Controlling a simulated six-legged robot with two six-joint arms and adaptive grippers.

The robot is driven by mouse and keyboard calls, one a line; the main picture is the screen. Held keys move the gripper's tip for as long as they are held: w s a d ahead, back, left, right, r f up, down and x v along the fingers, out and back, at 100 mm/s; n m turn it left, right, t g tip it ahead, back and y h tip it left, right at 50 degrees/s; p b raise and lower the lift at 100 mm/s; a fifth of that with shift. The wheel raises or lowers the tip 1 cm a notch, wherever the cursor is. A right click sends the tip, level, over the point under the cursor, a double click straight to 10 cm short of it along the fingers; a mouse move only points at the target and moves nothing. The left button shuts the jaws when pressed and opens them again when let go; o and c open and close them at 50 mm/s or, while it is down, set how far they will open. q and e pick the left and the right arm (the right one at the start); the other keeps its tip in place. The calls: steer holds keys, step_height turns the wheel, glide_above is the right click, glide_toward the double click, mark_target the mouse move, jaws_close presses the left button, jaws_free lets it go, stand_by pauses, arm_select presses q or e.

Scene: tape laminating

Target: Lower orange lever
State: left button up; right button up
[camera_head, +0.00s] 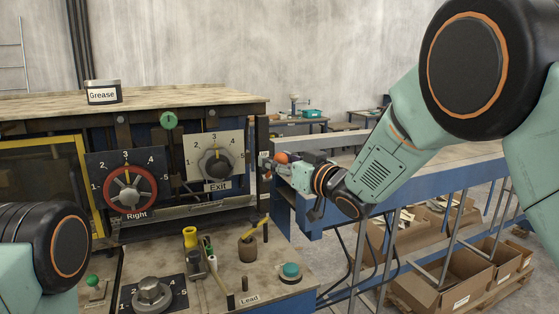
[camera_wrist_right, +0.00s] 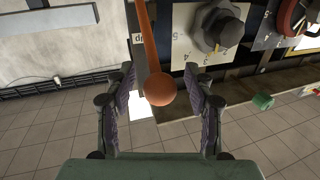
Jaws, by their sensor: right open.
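The orange lever ends in a round ball knob (camera_head: 281,158) at the right side of the machine in the head view. In the right wrist view the lever (camera_wrist_right: 147,35) runs down from the top edge to its orange ball. My right gripper (camera_wrist_right: 160,84) is open, with a finger on each side of the ball and visible gaps between. In the head view my right gripper (camera_head: 290,172) is small and partly hidden by its own wrist, right at the knob. My left arm shows at the lower left, but its gripper is out of view.
The machine panel carries a red-ringed Right dial (camera_head: 130,189) and a grey Exit dial (camera_head: 214,163) left of the lever. A grease tin (camera_head: 102,92) stands on top. A blue-framed conveyor (camera_head: 440,165) and cardboard boxes (camera_head: 465,275) lie to the right.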

steer(key=shift+s+r, duration=0.4)
steer(key=shift+s, duration=0.25)
steer(key=shift+d, duration=0.15)
steer(key=shift+c, duration=0.6)
steer(key=shift+w+f, duration=0.5)
steer(key=shift+w, duration=0.35)
steer(key=c, duration=0.5)
steer(key=shift+s+a+r, duration=0.15)
steer(key=shift+s+a, duration=0.05)
steer(key=shift+s, duration=0.1)
steer(key=shift+c, duration=1.2)
steer(key=shift+w+d, duration=0.1)
steer(key=shift+d, duration=0.05)
jaws_close()
steer(key=shift+r, duration=0.1)
